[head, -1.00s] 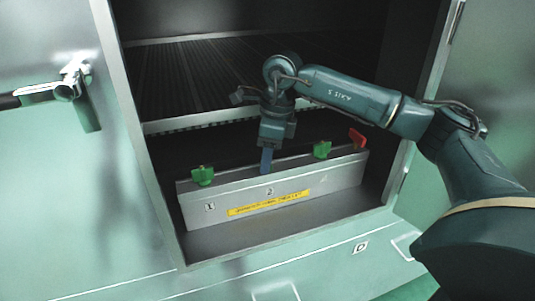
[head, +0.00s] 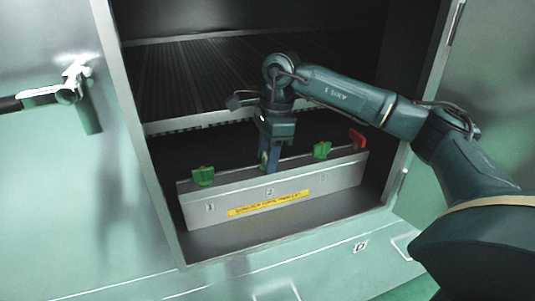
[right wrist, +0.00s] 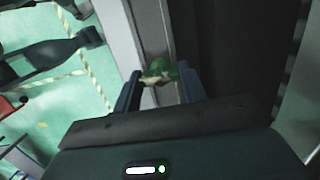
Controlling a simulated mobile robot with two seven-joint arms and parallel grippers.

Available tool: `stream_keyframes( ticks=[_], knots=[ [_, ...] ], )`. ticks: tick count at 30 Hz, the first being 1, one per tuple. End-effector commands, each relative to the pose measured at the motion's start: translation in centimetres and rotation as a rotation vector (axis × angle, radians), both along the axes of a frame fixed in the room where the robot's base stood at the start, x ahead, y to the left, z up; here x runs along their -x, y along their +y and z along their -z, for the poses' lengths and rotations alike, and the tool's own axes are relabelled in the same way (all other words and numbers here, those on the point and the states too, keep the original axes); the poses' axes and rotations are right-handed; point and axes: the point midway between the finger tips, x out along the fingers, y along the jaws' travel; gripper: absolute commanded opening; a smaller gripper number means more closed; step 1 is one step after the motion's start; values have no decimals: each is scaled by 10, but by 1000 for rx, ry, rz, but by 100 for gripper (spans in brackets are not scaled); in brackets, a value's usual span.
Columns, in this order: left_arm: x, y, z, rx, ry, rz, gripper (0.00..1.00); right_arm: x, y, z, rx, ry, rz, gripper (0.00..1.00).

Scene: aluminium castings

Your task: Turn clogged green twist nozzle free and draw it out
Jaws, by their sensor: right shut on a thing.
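A metal bar (head: 285,197) with a yellow label holds green twist nozzles in a row along its top. The middle green nozzle (head: 263,160) stands at the mark 2, partly hidden by my right gripper (head: 268,164). My right gripper is shut on it from above, one finger on each side. In the right wrist view this nozzle (right wrist: 160,71) carries a pale crust and sits between the fingertips. Another green nozzle (head: 204,176) stands at the left end and one (head: 321,150) to the right; both look clean. My left gripper is not in view.
A red piece (head: 357,138) stands at the bar's right end. The bar sits inside a dark cabinet opening with a metal frame (head: 135,140) around it. A ribbed rack (head: 215,75) lies behind. A metal handle (head: 70,88) sticks out at the left.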

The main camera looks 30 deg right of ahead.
Motion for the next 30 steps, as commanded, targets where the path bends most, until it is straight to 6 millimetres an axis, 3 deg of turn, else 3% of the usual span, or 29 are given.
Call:
stream_keyframes(
  ticks=[30],
  knots=[
    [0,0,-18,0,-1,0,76,0,0,-24,0,0,1,19]
  ],
)
